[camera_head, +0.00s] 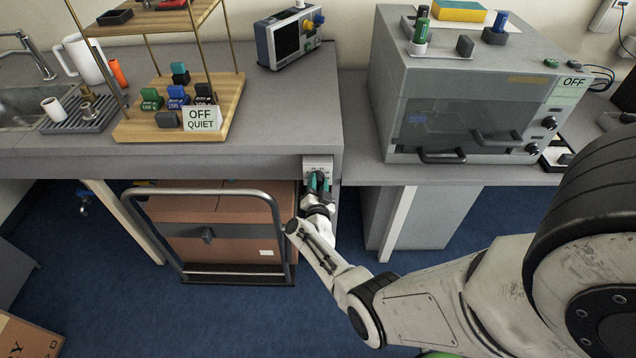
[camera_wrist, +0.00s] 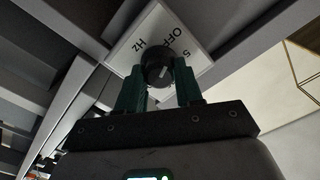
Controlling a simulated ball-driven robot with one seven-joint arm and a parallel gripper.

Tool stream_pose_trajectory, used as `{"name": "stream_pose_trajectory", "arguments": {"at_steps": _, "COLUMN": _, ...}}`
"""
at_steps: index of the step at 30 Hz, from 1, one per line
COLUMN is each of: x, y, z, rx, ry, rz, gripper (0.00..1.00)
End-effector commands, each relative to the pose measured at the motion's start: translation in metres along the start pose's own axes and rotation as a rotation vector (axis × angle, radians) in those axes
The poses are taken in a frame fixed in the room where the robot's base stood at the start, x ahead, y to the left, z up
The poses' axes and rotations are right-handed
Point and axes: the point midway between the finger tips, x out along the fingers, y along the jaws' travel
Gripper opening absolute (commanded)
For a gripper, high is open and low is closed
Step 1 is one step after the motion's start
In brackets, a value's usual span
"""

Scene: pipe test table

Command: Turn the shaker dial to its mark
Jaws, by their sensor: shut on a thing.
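The shaker dial (camera_wrist: 157,66) is a round dark knob on a white panel (camera_wrist: 188,40) marked "5", "OFF" and "Hz". A short pale line shows on the dial's face. My gripper (camera_wrist: 158,76) has its green fingers on either side of the dial and is shut on it. In the head view, the panel (camera_head: 317,162) is on the bench's front edge, and my gripper (camera_head: 318,184) is up against it. The dial itself is hidden there by my fingers. I cannot tell exactly which mark the dial points at.
A wooden-shelved rack (camera_head: 222,95) with an "OFF QUIET" card (camera_head: 202,119) stands on the bench left of the panel. A grey oven-like box (camera_head: 480,95) stands to the right. A cart (camera_head: 210,235) with a tall handle is below, left of my gripper.

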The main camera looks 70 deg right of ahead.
Motion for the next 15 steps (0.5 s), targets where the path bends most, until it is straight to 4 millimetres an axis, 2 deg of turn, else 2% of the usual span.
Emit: {"name": "stream_pose_trajectory", "arguments": {"at_steps": 15, "x": -0.001, "y": 0.001, "z": 0.0017, "rx": -0.043, "ry": -0.005, "rz": 0.0, "gripper": 0.05}}
